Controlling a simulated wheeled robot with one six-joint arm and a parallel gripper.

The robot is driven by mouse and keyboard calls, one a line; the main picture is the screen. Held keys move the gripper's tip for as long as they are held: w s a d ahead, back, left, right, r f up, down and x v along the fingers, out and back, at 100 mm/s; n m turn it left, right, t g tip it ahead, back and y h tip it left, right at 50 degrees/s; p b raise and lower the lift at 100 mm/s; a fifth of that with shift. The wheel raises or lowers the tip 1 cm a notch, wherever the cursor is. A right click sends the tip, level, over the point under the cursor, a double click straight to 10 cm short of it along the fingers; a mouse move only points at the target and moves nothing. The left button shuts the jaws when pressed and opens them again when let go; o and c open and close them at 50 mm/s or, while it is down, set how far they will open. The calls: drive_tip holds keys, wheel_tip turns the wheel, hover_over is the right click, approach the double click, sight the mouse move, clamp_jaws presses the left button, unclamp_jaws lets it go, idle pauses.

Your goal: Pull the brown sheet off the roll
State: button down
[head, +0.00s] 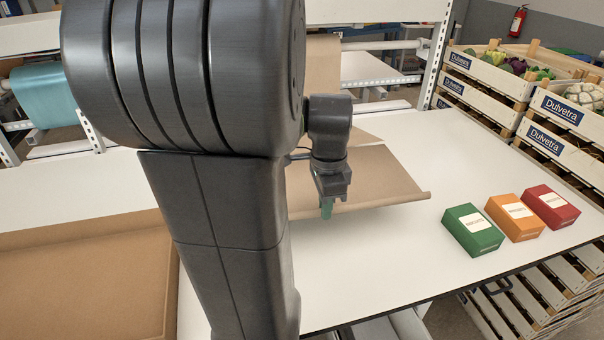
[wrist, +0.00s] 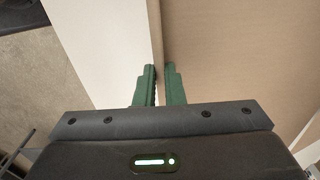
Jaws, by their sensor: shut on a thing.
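The brown sheet (head: 378,182) lies across the white table, its near edge slightly curled. It runs up at the back to the hanging paper (head: 323,68) below the roll, which my arm mostly hides. My gripper (head: 327,207) is at the sheet's near edge. In the wrist view my gripper (wrist: 159,88) has its green fingers on either side of the edge of the brown sheet (wrist: 225,60), shut on it. The sheet fills the right of that view, with white table to the left. My arm hides the left part of the sheet in the head view.
Green (head: 472,230), orange (head: 515,217) and red (head: 550,206) boxes stand on the table's right. A brown tray (head: 85,232) is at the left. Stacked produce crates (head: 480,75) stand beyond the right edge. The table (head: 370,262) is clear in front of the sheet.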

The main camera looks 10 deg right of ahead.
idle(0.3)
drive_tip(key=shift+s+d+r, duration=0.1)
drive_tip(key=shift+s, duration=1.15)
drive_tip(key=shift+s+r, duration=0.1)
drive_tip(key=shift+s, duration=1.15)
drive_tip(key=shift+s+p, duration=0.15)
drive_tip(key=shift+p, duration=0.15)
drive_tip(key=shift+s+d+r+p, duration=0.1)
drive_tip(key=shift+s+r+p, duration=0.1)
drive_tip(key=shift+s, duration=1)
drive_tip(key=shift+s+r+p, duration=0.1)
drive_tip(key=shift+s+p, duration=0.1)
drive_tip(key=shift+s, duration=0.95)
